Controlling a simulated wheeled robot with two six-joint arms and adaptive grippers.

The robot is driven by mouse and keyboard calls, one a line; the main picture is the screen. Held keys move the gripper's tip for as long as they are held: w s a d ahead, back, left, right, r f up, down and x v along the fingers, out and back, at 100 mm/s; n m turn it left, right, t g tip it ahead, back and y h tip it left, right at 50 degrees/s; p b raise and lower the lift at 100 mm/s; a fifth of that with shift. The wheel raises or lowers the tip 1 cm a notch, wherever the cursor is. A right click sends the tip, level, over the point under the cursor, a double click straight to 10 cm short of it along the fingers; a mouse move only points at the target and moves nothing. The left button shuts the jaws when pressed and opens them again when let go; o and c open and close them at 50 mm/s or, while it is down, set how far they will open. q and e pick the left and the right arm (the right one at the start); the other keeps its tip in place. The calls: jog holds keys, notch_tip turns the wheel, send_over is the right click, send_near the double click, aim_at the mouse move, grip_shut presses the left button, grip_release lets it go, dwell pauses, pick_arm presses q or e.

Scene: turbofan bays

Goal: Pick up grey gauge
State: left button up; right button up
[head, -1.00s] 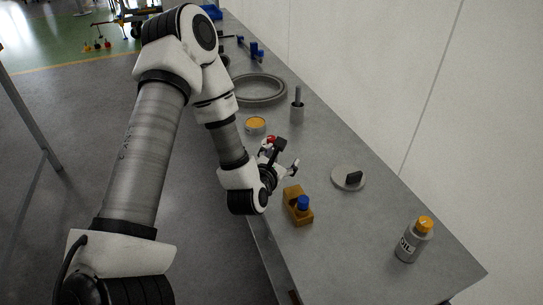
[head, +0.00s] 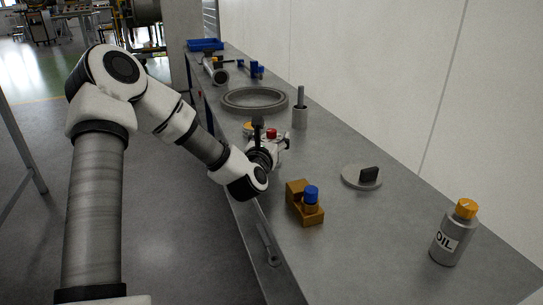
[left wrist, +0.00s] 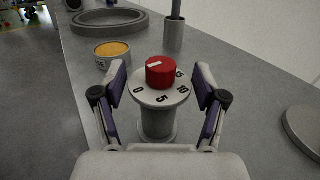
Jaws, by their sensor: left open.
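The grey gauge (left wrist: 157,118) stands upright on the bench, with a round pale dial marked with numbers and a red knob (left wrist: 160,73) on top. In the left wrist view it stands between the two open fingers of my left gripper (left wrist: 160,88), with a gap seen on each side. In the head view my left gripper (head: 272,134) is at the bench's left edge, and only the gauge's red knob (head: 271,133) shows clearly; the gripper hides most of the rest. My right gripper is not in view.
A round tin with an orange top (left wrist: 113,51) and a grey ring (head: 254,99) lie beyond the gauge. A grey holder with a rod (head: 300,117) stands behind right. Nearer are a brown block with a blue cap (head: 305,205), a grey disc (head: 361,178) and an oil bottle (head: 452,238).

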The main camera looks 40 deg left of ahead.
pick_arm(q)
jog(key=shift+w+a, duration=0.1)
jog(key=shift+w, duration=0.15)
jog(key=c, duration=1.1)
jog(key=shift+r, duration=0.1)
jog(key=shift+c, duration=0.2)
